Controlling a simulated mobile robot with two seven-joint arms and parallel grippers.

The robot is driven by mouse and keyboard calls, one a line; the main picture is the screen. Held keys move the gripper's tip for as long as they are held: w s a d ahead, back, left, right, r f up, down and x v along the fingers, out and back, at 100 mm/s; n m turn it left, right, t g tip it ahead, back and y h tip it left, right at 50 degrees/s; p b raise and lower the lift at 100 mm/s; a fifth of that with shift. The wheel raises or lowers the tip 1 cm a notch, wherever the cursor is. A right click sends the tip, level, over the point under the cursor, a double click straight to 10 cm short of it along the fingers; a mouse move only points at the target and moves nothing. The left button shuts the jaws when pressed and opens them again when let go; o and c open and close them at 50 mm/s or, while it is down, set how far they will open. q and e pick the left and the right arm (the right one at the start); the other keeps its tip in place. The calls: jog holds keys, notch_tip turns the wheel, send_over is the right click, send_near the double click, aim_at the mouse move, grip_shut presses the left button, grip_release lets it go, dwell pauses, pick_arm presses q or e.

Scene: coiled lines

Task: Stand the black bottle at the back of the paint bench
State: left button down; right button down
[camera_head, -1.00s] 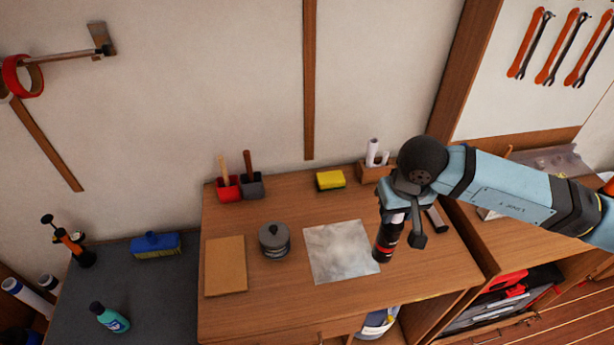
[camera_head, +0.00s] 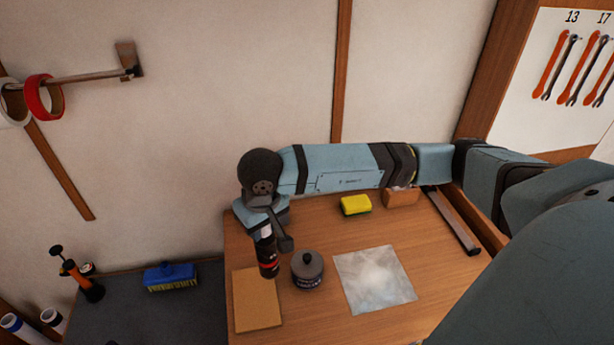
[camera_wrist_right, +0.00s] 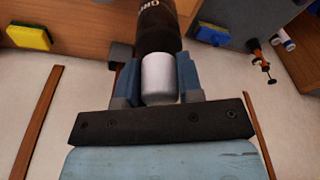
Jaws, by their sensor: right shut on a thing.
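In the right wrist view the gripper (camera_wrist_right: 160,80) is shut around the bottle's pale cap, and the black body (camera_wrist_right: 158,28) extends beyond the fingers. The wooden paint bench (camera_head: 320,318) lies below. I cannot tell whether the bottle's base touches anything. My left gripper is not in view.
A grey lidded tin (camera_head: 307,270) stands just right of the bottle. A brown board (camera_head: 257,300) lies below it, and a grey sheet (camera_head: 374,280) lies further right. A yellow sponge (camera_head: 355,205) sits at the back. A blue brush (camera_head: 170,276) is on the dark surface at left.

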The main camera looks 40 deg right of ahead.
jog(key=w+d+r+m+h+b, duration=0.1)
jog(key=w+d+r+m+b, duration=0.35)
jog(key=d, duration=0.85)
jog(key=w+d+r+m+b, duration=0.1)
jog(key=w+d+r+m, duration=0.5)
jog(key=d, duration=0.6)
notch_tip(320, 180, down, 19)
jog(key=w+p, duration=0.1)
jog(key=shift+w+d+r+p, duration=0.2)
jog(key=shift+d+p, duration=0.1)
jog(key=shift+d, duration=0.1)
jog(key=c, duration=0.8)
grip_release()
jog(key=shift+n, duration=0.25)
jog(key=shift+o, duration=0.2)
